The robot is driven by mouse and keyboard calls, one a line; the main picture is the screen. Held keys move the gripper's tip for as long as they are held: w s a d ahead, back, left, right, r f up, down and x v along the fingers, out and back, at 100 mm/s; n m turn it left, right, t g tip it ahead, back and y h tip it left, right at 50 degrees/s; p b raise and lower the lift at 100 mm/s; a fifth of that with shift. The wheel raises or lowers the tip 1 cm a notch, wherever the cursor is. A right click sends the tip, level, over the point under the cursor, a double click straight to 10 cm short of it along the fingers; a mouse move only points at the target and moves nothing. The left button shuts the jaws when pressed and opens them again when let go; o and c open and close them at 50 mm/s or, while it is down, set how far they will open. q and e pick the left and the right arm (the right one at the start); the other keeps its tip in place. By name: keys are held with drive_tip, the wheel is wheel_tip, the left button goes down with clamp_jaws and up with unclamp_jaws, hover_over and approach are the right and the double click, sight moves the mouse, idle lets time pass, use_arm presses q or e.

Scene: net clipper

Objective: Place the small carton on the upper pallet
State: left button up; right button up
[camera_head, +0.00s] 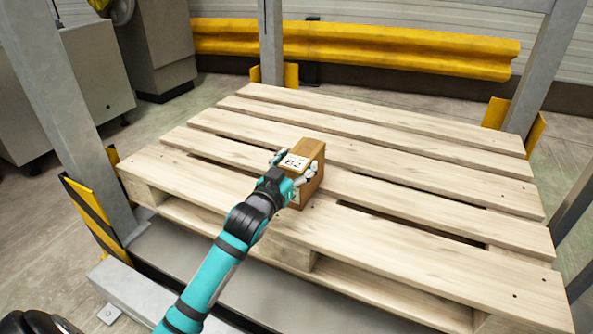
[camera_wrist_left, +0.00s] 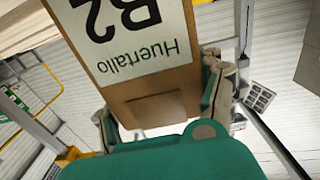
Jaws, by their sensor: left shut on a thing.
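The small carton (camera_head: 309,160) is brown with a white "B2" label. In the head view it is at the pallet's near middle, between the fingers of my left gripper (camera_head: 294,172). The left gripper is shut on it. In the left wrist view the carton (camera_wrist_left: 165,85) fills the upper middle, its label reading "B2 Huertallo", with fingers of the gripper (camera_wrist_left: 165,105) on both sides. The wooden pallet (camera_head: 400,170) lies under the carton in the head view. I cannot tell whether the carton's base touches the slats. My right gripper is not in view.
Grey rack posts (camera_head: 75,120) with yellow guards (camera_head: 95,215) stand at the pallet's corners. A yellow barrier (camera_head: 400,48) runs behind. Grey cabinets (camera_head: 165,45) stand at the back left. The pallet's slats around the carton are bare.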

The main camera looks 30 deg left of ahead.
use_arm(q)
drive_tip(key=shift+r, duration=0.3)
drive_tip(key=shift+f, duration=0.1)
drive_tip(key=o, duration=1.8)
drive_tip(key=shift+f, duration=0.2)
drive_tip(key=shift+r, duration=0.1)
